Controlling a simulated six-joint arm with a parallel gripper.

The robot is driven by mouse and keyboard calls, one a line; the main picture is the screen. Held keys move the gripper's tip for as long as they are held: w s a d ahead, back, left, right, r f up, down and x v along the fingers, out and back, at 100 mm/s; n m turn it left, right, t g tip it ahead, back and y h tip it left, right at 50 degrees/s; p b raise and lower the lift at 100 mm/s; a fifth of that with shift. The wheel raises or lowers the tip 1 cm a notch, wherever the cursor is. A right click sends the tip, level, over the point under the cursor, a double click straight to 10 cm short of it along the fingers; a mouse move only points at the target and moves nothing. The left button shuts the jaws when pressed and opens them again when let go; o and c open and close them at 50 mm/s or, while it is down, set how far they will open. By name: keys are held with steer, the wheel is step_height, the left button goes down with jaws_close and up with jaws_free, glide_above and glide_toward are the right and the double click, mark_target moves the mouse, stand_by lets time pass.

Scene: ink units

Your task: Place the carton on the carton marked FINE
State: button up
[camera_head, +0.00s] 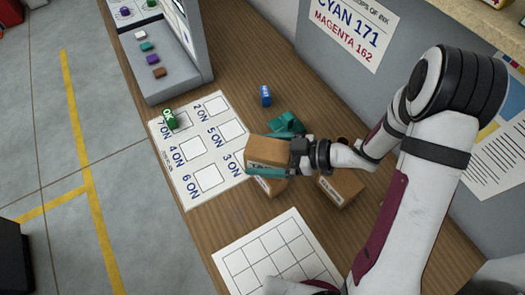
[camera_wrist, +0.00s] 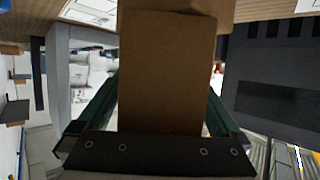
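My gripper (camera_head: 270,154) is shut on a brown carton (camera_head: 266,149), with a teal finger along its near side. In the wrist view the held carton (camera_wrist: 166,75) fills the space between the fingers. A second carton (camera_head: 270,187) shows just below the held one in the head view, partly hidden by it and the gripper. I cannot tell whether the two touch. A third carton (camera_head: 341,187) stands to the right, partly under my arm, with dark print on its side. The print is too small to read, so I cannot tell which is marked FINE.
A white sheet with numbered squares (camera_head: 190,155) lies left, with a green block (camera_head: 171,119) on it. A blue block (camera_head: 265,95) and teal pieces (camera_head: 287,124) are behind the gripper. A blank grid sheet (camera_head: 232,258) lies in front. A grey panel (camera_head: 165,85) stands back left.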

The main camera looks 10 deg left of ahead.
steer(key=shift+r, duration=0.15)
steer(key=v, duration=1.2)
steer(key=w+d+r+m+t+h, duration=0.2)
steer(key=w+m+t+h, duration=0.15)
steer(key=w, duration=0.25)
steer(key=w+d+r+m+t+h, duration=0.1)
steer(key=w+d+m+t+h, duration=0.1)
steer(key=w+t, duration=0.25)
steer(key=d+r+m+t+h, duration=0.2)
steer(key=d+r+m+h, duration=0.3)
steer(key=d+m+h, duration=0.5)
steer(key=s+f+m+g, duration=0.2)
steer(key=s+m+g, duration=0.4)
steer(key=s, duration=1.1)
steer(key=s+a+m+g+y, duration=0.2)
steer(key=s+a+g+y, duration=0.2)
steer(key=s+a, duration=0.5)
steer(key=shift+s+a, duration=0.3)
steer(key=shift+s, duration=0.95)
